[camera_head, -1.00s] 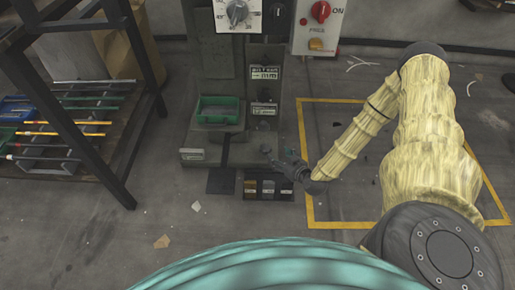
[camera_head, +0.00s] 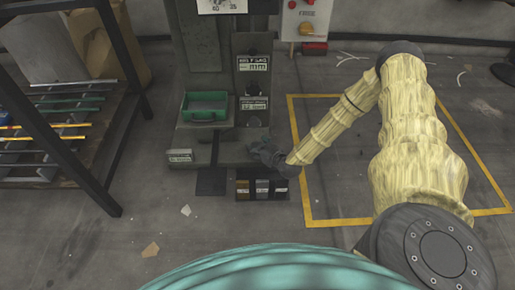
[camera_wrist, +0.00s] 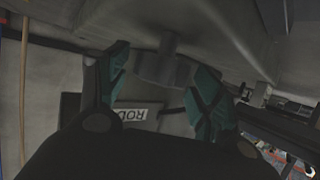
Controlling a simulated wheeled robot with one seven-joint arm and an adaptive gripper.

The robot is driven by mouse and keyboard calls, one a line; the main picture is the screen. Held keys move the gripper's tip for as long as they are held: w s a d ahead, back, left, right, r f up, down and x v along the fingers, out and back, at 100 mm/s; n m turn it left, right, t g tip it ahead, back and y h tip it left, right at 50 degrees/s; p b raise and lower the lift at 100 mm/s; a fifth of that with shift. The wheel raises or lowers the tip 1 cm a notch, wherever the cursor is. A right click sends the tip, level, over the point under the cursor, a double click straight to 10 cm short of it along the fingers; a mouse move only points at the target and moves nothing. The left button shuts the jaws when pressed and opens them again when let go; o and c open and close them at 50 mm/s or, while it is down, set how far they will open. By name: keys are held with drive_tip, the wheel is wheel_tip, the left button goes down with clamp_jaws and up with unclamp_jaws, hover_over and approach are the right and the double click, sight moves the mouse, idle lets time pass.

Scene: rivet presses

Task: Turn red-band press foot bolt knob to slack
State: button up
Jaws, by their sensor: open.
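The press (camera_head: 205,45) stands at the back centre in the head view, with a green tray (camera_head: 205,116) on its base. My gripper (camera_head: 257,147) is low at the front right of that base. In the wrist view its teal-padded fingers (camera_wrist: 165,85) are open, one on each side of a grey lobed knob (camera_wrist: 160,68) on a short stem under a grey ledge (camera_wrist: 215,30). The knob lies between or just beyond the fingertips; contact is not clear. I see no red band in either view, and the knob is not distinguishable in the head view.
Small labelled bins (camera_head: 262,190) sit on the floor below my gripper. A dark shelf rack (camera_head: 60,135) stands at the left. Yellow tape (camera_head: 340,222) marks the floor around my arm.

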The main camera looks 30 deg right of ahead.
drive_tip(key=shift+w+f, duration=0.2)
drive_tip(key=shift+w, duration=0.3)
drive_tip(key=c, duration=1)
drive_tip(key=shift+c, duration=0.2)
